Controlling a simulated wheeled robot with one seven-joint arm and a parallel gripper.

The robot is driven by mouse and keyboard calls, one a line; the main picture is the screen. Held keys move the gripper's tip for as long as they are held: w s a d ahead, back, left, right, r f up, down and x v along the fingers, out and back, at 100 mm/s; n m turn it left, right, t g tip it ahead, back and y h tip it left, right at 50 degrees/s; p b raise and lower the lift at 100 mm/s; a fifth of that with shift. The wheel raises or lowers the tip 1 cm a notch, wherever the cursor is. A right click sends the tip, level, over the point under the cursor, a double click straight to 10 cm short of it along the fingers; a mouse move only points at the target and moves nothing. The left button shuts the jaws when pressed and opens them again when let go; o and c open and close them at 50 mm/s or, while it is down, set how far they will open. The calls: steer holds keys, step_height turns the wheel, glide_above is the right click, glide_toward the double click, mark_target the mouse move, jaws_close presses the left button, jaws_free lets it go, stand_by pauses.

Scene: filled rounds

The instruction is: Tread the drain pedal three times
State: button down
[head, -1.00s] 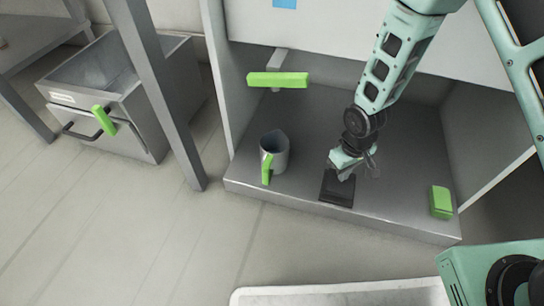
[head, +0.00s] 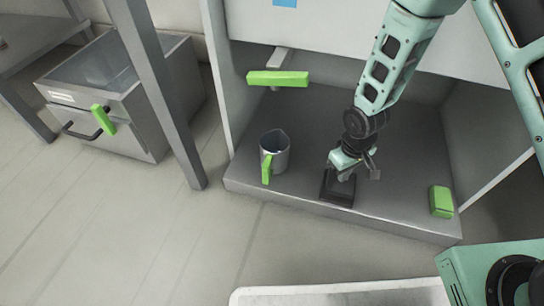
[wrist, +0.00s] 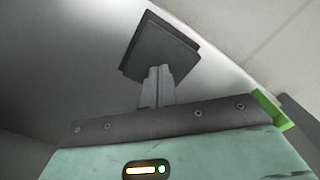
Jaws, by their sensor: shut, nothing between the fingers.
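The drain pedal appears to be the black square pad (head: 338,191) near the front edge of the grey platform. In the wrist view it is a dark square pad (wrist: 160,50) beyond the fingers, with a second edge visible below its top. My gripper (head: 345,175) is over the back part of the pad, pointing down. In the wrist view its fingers (wrist: 157,78) are together, with nothing between them, and their tips overlap the pad's near edge. I cannot tell whether the tips touch the pad.
A grey jug (head: 276,150) with a green handle stands left of the pad. A green block (head: 441,201) lies to the right. A green bar (head: 278,79) juts out behind the jug.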

steer(key=shift+f+b, duration=0.75)
steer(key=shift+f, duration=0.85)
steer(key=shift+r, duration=0.1)
step_height(320, 180, up, 8)
steer(key=p, duration=0.7)
steer(key=shift+f+p, duration=0.2)
steer(key=shift+p, duration=0.2)
